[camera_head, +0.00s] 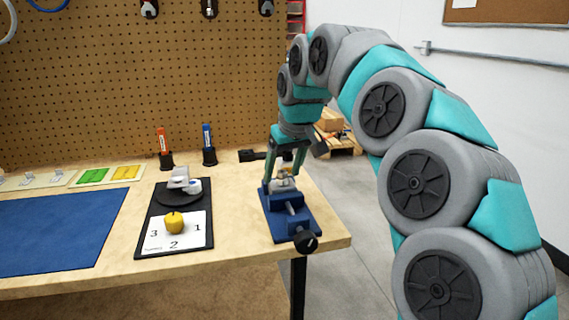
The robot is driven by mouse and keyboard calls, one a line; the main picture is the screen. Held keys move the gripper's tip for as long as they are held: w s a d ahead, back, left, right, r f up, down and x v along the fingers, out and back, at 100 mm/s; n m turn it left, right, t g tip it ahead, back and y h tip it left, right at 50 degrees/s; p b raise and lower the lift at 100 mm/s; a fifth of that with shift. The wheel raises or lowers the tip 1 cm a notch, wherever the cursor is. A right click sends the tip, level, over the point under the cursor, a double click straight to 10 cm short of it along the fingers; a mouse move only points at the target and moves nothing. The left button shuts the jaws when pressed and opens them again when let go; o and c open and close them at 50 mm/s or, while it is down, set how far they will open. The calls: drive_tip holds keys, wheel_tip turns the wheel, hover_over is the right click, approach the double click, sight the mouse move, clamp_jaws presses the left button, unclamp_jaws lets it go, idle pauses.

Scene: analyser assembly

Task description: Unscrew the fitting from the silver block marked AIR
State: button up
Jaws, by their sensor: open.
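A blue vise (274,203) stands near the right end of the table. A small silver-grey block (283,184) sits in its jaws, partly hidden by my gripper; no AIR marking can be read at this size. My gripper (281,179) points down over the vise. Its fingers are open, one on each side of the block's top.
Left of the vise, a black board (145,247) holds a numbered white card, a yellow knob-like part (175,222) and a dark disc with light grey parts (180,178). A blue mat (55,230) lies further left.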

clamp_jaws()
idle(0.6)
drive_tip(key=n+y, duration=0.1)
drive_tip(key=n, duration=0.1)
drive_tip(key=shift+w+r+n, duration=0.1)
drive_tip(key=shift+n, duration=0.2)
drive_tip(key=shift+n+g, duration=0.5)
drive_tip(key=shift+n, duration=0.2)
drive_tip(key=shift+d+n+g+y, duration=0.1)
drive_tip(key=shift+n+g+y, duration=0.45)
drive_tip(key=shift+n, duration=1.45)
